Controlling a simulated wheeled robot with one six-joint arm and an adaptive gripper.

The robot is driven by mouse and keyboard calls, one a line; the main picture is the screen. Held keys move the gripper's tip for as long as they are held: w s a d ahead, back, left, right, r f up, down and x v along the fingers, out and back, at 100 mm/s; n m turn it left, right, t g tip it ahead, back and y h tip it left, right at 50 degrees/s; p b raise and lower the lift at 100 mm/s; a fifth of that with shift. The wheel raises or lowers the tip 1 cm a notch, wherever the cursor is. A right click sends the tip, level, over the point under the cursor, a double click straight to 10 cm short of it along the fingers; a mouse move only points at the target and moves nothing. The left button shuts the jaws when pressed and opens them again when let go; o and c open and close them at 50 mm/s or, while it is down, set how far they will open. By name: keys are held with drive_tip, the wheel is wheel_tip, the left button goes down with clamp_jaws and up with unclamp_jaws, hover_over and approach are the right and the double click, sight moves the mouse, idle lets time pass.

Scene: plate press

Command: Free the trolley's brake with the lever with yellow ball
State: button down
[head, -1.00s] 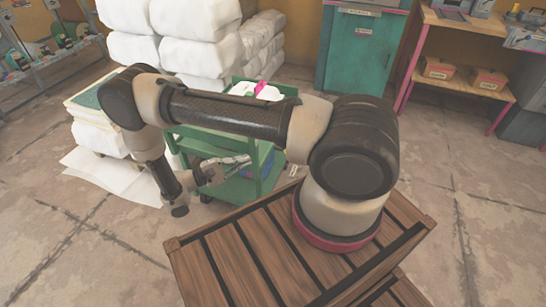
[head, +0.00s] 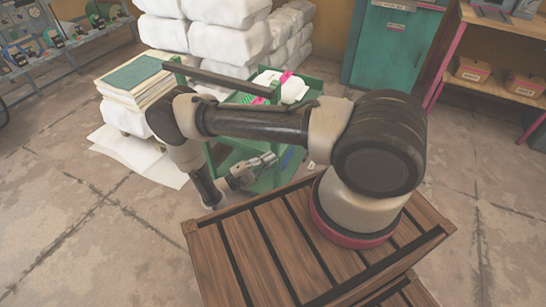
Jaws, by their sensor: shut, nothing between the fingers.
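The green trolley (head: 300,117) stands just beyond my wooden deck, partly hidden behind my arm. Its upper tray holds white bundles (head: 285,84) with pink bits. My gripper (head: 268,160) is shut and empty, low at the trolley's near side, pointing right across its lower part. I cannot tell whether it touches the trolley. The lever with the yellow ball is not visible; my arm or the trolley may hide it.
White wrapped stacks (head: 225,42) rise behind the trolley. A pile of paper with a green top (head: 137,77) stands to its left, with loose white sheets (head: 140,152) on the floor. A teal cabinet (head: 388,45) and a shelf (head: 500,60) stand at the back right. Floor at left is clear.

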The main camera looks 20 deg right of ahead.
drive_tip(key=s+d+r, duration=0.1)
drive_tip(key=d+r, duration=0.2)
drive_tip(key=d, duration=0.7)
drive_tip(key=shift+s+r, duration=0.3)
drive_tip(key=shift+s, duration=0.05)
drive_tip(key=shift+s, duration=0.1)
